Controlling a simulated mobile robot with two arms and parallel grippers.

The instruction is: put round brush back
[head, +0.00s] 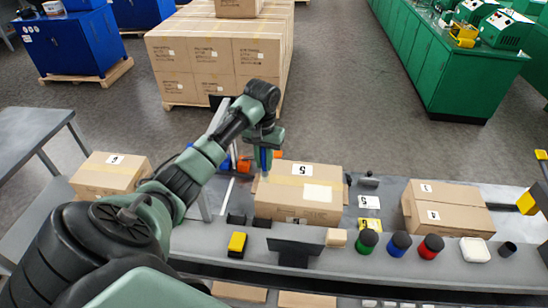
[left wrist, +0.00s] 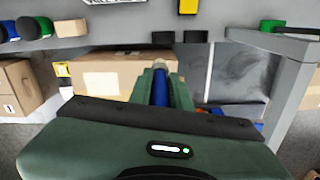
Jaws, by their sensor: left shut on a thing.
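My left gripper (head: 265,150) hangs over the far side of the bench, just behind the cardboard box marked 5. It is shut on a blue cylindrical thing, which I take to be the round brush (head: 264,159). In the left wrist view the gripper (left wrist: 160,82) has the blue brush body (left wrist: 160,90) between its two green fingers. A pale end sticks out past the fingertips. Most of the brush is hidden by the fingers. I cannot make out which place belongs to it. My right gripper is not in view.
The box marked 5 (head: 300,192) lies close to the gripper. Orange tools (head: 244,166) lie beside it, partly hidden. Green, blue and red round knobs (head: 400,243) line the front ledge (head: 345,265). Another box (head: 446,208) is at right. A grey upright frame (left wrist: 285,80) stands near the gripper.

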